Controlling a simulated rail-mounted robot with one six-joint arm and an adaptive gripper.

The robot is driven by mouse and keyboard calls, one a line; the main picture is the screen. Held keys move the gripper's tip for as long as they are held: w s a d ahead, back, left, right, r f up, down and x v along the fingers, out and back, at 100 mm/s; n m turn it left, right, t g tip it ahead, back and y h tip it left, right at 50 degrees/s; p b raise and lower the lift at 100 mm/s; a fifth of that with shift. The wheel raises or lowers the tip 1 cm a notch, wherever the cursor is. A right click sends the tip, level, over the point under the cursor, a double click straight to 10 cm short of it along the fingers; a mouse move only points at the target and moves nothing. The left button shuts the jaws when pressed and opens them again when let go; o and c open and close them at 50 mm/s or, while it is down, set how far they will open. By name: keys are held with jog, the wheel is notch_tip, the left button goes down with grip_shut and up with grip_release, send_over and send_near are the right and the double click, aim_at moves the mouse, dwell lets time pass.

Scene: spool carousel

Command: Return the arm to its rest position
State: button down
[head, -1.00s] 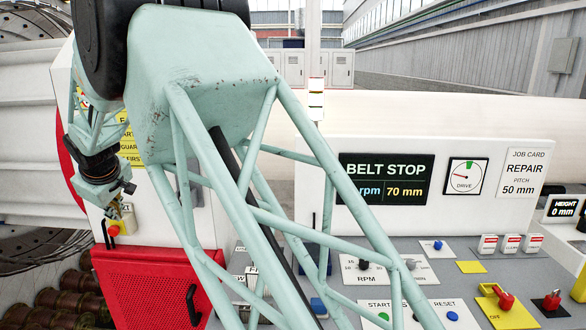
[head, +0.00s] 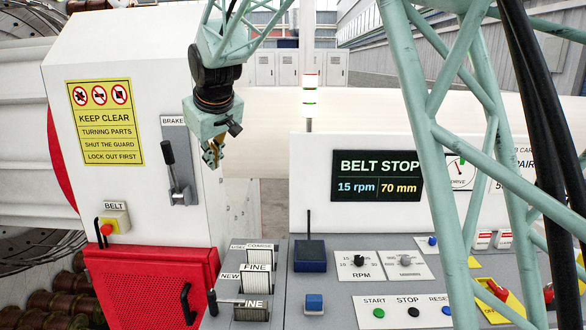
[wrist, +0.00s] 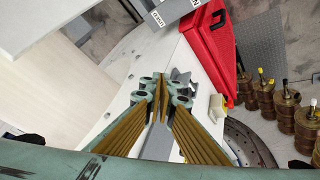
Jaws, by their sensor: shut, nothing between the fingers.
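My gripper (head: 213,153) hangs from the wrist in the upper middle of the head view, in front of the gap beside the white cabinet. It is shut and empty. In the wrist view its brassy fingers (wrist: 162,105) meet with nothing between them. My pale green lattice arm crosses the right of the head view and hides part of the console.
The grey console (head: 330,300) carries knobs, buttons and a BELT STOP display (head: 377,176). The white cabinet (head: 110,70) has a brake lever (head: 173,165) and a belt switch (head: 108,229). A red guard (head: 150,285) stands below. Brass spools (wrist: 262,97) show in the wrist view.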

jog(key=s+d+r+m, duration=0.2)
jog(key=d+r, duration=0.1)
jog(key=d, duration=0.6)
jog(key=s+d+r+m, duration=0.1)
jog(key=s+d+r, duration=0.2)
jog(key=d, duration=0.6)
jog(key=s+d+f+m+h+b, duration=0.1)
jog(key=s+d+m+b, duration=0.1)
jog(key=s+d, duration=0.85)
jog(key=s+d+f+m+g+b, duration=0.1)
jog(key=s+d+f, duration=0.4)
jog(key=s, duration=0.8)
jog(key=s+d+f+m+g+h+b, duration=0.1)
jog(key=s+d+f, duration=0.4)
jog(key=s, duration=0.9)
jog(key=s+d+f+m+b, duration=0.2)
jog(key=s+d+f, duration=0.3)
jog(key=s, duration=0.8)
jog(key=shift+s+d+f+m+g+h, duration=0.15)
jog(key=shift+d+f+m+g+h, duration=0.1)
jog(key=shift+d+m+g+h, duration=0.25)
